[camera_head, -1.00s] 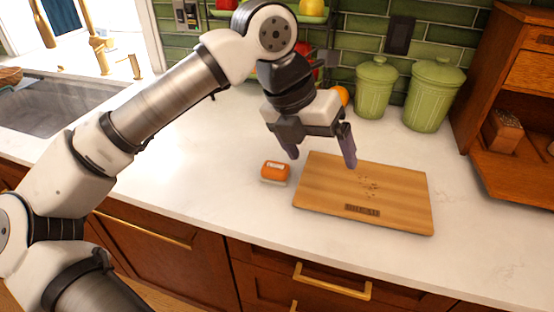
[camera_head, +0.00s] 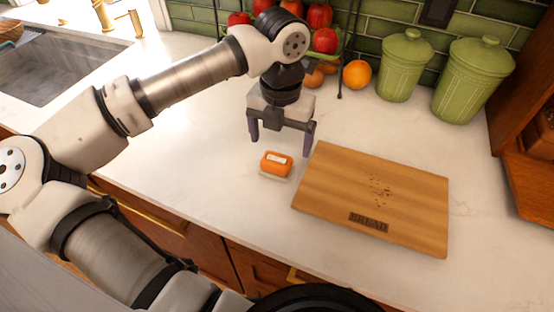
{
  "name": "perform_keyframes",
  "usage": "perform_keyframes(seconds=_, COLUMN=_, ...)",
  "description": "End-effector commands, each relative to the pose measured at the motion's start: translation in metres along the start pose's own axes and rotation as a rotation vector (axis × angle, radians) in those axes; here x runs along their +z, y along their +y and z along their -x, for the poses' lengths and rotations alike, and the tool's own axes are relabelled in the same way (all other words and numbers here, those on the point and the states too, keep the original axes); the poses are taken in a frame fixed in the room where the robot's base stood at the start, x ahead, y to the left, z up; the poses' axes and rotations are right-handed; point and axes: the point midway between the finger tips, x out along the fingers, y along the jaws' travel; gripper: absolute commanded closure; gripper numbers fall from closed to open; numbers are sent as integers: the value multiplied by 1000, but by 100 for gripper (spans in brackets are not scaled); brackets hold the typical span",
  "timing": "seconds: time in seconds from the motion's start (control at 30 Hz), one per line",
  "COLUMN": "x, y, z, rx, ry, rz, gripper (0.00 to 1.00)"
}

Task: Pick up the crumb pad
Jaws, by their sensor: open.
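The crumb pad appears to be the small orange block (camera_head: 276,163) with a pale label on top and a pale base. It lies on the white counter, just left of the wooden bread board (camera_head: 395,188). Dark crumbs (camera_head: 380,190) are scattered on the board. My gripper (camera_head: 280,147) points down with its two purple fingers spread apart, one to each side of the pad in the picture. It looks to be above and a little behind the pad. Nothing is between the fingers.
Two green lidded canisters (camera_head: 403,68) stand at the back right. A tiered fruit stand (camera_head: 330,40) and an orange (camera_head: 357,74) are behind my gripper. A sink (camera_head: 60,65) is at the left. A wooden cabinet (camera_head: 530,130) is at the right. The counter around the pad is clear.

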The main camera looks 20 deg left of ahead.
Motion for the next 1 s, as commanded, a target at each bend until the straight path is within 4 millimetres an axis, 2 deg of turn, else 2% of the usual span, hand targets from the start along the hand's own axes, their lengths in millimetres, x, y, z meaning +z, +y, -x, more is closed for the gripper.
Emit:
perform_keyframes(seconds=0.1, x=0, y=0, z=-12, rx=-1, ry=1, rz=-1, gripper=11)
perform_keyframes(seconds=0.27, x=-1, y=1, z=-21, rx=-2, ry=0, rz=0, gripper=11)
perform_keyframes(seconds=0.6, x=-3, y=7, z=-65, rx=-2, ry=1, rz=-2, gripper=11)
perform_keyframes(seconds=0.87, x=-3, y=7, z=-69, rx=0, ry=-1, rz=-2, gripper=11)
perform_keyframes(seconds=1.0, x=-3, y=7, z=-69, rx=0, ry=-1, rz=-2, gripper=29)
